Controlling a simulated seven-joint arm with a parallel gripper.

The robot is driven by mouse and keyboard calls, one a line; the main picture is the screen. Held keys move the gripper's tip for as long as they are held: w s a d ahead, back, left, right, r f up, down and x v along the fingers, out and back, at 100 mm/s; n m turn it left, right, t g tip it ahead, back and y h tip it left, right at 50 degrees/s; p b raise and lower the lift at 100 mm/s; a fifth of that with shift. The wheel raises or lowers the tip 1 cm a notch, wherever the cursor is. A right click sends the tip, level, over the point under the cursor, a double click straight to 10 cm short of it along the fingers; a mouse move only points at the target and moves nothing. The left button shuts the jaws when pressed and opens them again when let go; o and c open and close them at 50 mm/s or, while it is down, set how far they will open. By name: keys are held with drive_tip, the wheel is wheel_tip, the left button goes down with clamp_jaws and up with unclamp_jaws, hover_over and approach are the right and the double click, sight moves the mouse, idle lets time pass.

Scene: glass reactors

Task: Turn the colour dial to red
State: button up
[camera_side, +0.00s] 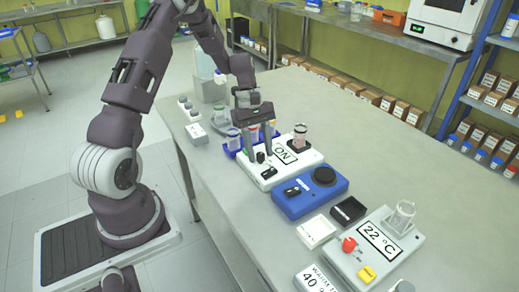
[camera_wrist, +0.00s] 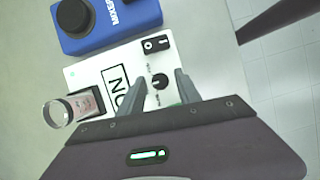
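A white device (camera_side: 280,165) with an ON display stands on the bench, and it also shows in the wrist view (camera_wrist: 90,77). Its black round dial (camera_wrist: 159,82) sits between my two fingertips in the wrist view. The small marks around the dial are too blurred to read, so I cannot tell its setting. My gripper (camera_wrist: 161,76) points down over the device with its fingers apart, one on each side of the dial. I cannot tell whether the fingers touch it. In the side view my gripper (camera_side: 258,150) partly hides the dial. A black rocker switch (camera_wrist: 156,44) sits beside the dial.
A clear vial with pinkish contents (camera_wrist: 88,105) stands in a black holder on the white device. A blue mixer (camera_side: 310,192) is close beside it. A heater with a 22 °C display (camera_side: 375,250) stands nearer. Blue racks (camera_side: 233,150) stand behind.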

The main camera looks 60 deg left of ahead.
clamp_jaws()
drive_tip(key=shift+m, duration=0.3)
drive_tip(key=m+g, duration=0.1)
drive_tip(key=m, duration=0.3)
drive_tip(key=shift+w+m+g+y, duration=0.15)
drive_tip(key=shift+m+g+y, duration=0.15)
drive_tip(key=shift+g+y, duration=0.1)
drive_tip(key=shift+w+d+m+g+y, duration=0.1)
drive_tip(key=shift+m+g+y, duration=0.25)
drive_tip(key=shift+m, duration=0.8)
drive_tip(key=shift+m+g+y, duration=0.25)
drive_tip(key=shift+m+g, duration=0.1)
drive_tip(key=shift+m, duration=0.8)
drive_tip(key=shift+o, duration=1.1)
unclamp_jaws()
